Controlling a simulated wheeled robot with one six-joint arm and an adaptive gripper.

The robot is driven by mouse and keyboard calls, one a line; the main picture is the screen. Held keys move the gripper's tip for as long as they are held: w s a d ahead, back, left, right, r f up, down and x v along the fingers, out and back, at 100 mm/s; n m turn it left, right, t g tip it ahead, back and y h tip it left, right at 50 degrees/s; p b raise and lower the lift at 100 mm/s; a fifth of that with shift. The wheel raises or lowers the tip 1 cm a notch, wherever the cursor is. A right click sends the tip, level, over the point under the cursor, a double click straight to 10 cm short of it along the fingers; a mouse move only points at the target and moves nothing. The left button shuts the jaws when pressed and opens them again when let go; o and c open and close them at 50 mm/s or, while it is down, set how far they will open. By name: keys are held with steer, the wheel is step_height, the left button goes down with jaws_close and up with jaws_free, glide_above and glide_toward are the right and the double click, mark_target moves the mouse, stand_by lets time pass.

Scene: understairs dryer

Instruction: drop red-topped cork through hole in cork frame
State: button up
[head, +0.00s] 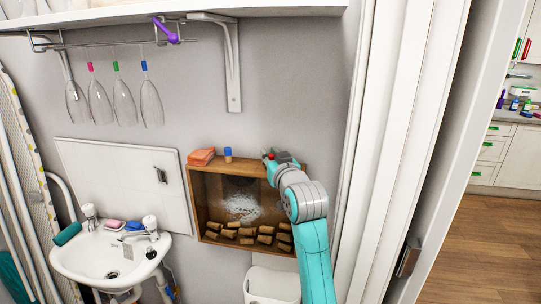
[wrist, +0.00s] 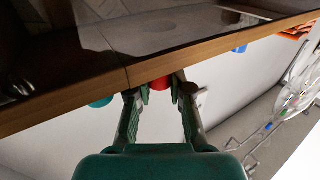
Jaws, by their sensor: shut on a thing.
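The cork frame (head: 192,205) is a shallow wooden box with a glass front, hung on the wall, with several corks at its bottom. In the wrist view its wooden top edge (wrist: 215,58) crosses the picture at a slant. My gripper (head: 274,158) is at the right part of the frame's top, and its fingers show in the wrist view (wrist: 158,88). It is shut on the red-topped cork (wrist: 160,84), of which only the red top shows clearly, close to the top edge. The hole is hidden, and I cannot tell whether the cork touches the frame.
A blue-topped cork (head: 228,155) and a folded orange cloth (head: 201,157) sit on the frame's top, left of my gripper. A teal thing (wrist: 100,102) shows beside the fingers. A shelf (head: 270,8) with hanging glasses is above. A sink (head: 100,255) stands lower left.

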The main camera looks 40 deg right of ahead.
steer(key=shift+f, duration=0.4)
stand_by(0.4)
steer(key=o, duration=0.7)
steer(key=shift+o, duration=0.2)
steer(key=shift+s, duration=0.1)
steer(key=v, duration=1.1)
steer(key=shift+s+a, duration=0.2)
steer(key=shift+s, duration=0.15)
steer(key=shift+f, duration=0.1)
